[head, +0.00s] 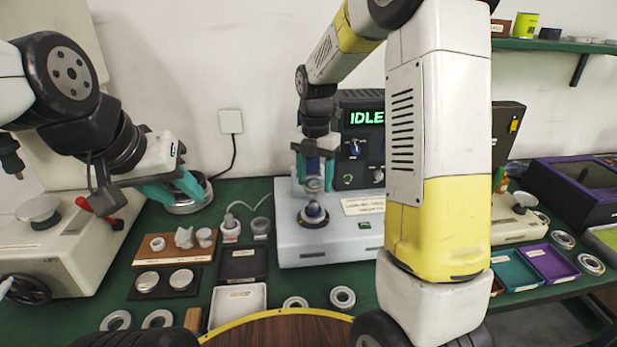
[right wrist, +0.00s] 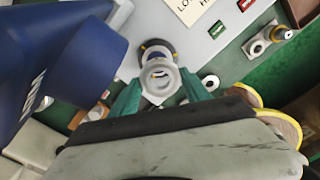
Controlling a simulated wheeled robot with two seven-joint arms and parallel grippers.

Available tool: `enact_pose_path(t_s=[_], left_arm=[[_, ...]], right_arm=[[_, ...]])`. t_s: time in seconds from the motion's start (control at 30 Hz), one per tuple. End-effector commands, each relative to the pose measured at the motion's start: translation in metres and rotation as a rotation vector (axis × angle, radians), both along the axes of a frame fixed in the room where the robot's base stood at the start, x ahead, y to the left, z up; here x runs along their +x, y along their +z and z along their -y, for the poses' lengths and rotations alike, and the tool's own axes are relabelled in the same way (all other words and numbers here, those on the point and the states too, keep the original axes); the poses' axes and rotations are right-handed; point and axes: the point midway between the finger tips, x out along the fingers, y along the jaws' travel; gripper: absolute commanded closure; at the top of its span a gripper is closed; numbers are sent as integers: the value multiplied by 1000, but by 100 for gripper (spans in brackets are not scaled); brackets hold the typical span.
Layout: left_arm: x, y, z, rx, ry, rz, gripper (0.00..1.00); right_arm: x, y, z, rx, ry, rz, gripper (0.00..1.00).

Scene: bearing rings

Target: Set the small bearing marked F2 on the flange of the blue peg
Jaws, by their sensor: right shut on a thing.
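My right gripper (head: 315,165) points down in front of the machine and is shut on a small pale bearing ring (head: 314,185). In the right wrist view the ring (right wrist: 160,78) sits between the green fingertips. The blue peg (head: 313,208) stands on the machine's grey base, directly below the held ring in the head view. In the right wrist view the peg's dark round flange (right wrist: 152,46) shows partly behind the ring. A gap seems to remain between ring and peg. No F2 mark is readable. My left gripper (head: 188,188) is at the left, by a large metal ring; its opening is unclear.
A grey machine base (head: 330,250) carries the peg, with an IDLE display (head: 366,118) behind. Trays, several loose rings and a wooden board (head: 172,247) occupy the front. My right arm hides part of the bench.

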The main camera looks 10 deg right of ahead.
Motion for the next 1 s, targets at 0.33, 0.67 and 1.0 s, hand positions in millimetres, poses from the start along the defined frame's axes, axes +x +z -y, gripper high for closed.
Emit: enact_pose_path(t_s=[0.33,0.67,1.0], left_arm=[[0,0,0,0,0,0,64],[0,0,0,0,0,0,64],[0,0,0,0,0,0,64]], right_arm=[[0,-3,-1,-1,64,-1,98],[0,-27,-1,1,62,1,98],[0,-31,-1,1,62,2,98]])
